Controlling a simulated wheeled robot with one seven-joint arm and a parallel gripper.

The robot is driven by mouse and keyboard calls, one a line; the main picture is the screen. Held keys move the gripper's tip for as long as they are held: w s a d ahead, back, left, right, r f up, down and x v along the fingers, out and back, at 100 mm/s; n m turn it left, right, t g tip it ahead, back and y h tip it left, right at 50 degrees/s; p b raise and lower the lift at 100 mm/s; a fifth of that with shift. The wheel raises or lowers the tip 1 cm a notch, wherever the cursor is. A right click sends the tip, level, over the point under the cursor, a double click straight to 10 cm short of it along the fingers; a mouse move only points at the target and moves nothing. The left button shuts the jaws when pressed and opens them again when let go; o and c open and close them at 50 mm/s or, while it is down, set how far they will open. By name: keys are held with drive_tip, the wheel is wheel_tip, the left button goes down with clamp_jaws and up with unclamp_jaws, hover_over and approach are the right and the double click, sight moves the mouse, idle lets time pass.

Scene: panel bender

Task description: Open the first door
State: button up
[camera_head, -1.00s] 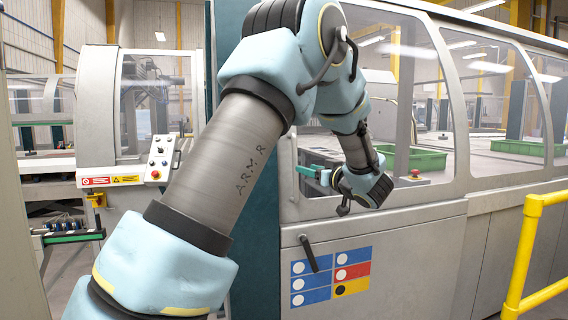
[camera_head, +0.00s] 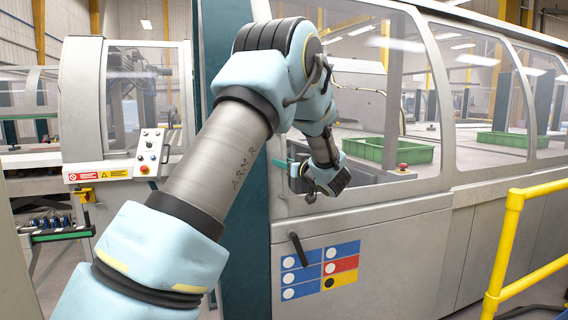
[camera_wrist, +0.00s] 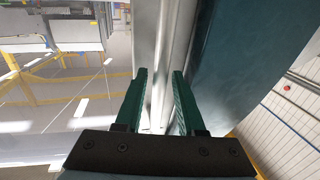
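The pale grey machine front has a windowed door section (camera_head: 395,192), with a lower panel (camera_head: 400,240) under it. A dark lever handle (camera_head: 299,250) sits on the lower panel, with nothing touching it. My gripper (camera_head: 280,163) is at the left edge of the windowed section, near the dark teal column (camera_head: 242,235). In the wrist view my green fingers (camera_wrist: 158,72) are apart. A pale grey upright edge (camera_wrist: 165,35) lies between and beyond them, with the teal surface (camera_wrist: 235,50) to its right. Whether the fingers touch the edge cannot be told. My forearm hides part of the window.
A yellow guard rail (camera_head: 512,245) stands at the right. Another machine with a control box (camera_head: 150,150) is at the left. Green crates (camera_head: 385,152) and a red button (camera_head: 403,167) show through the window. Blue, red and yellow labels (camera_head: 320,270) are beside the lever.

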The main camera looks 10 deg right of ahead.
clamp_jaws()
idle(1.1)
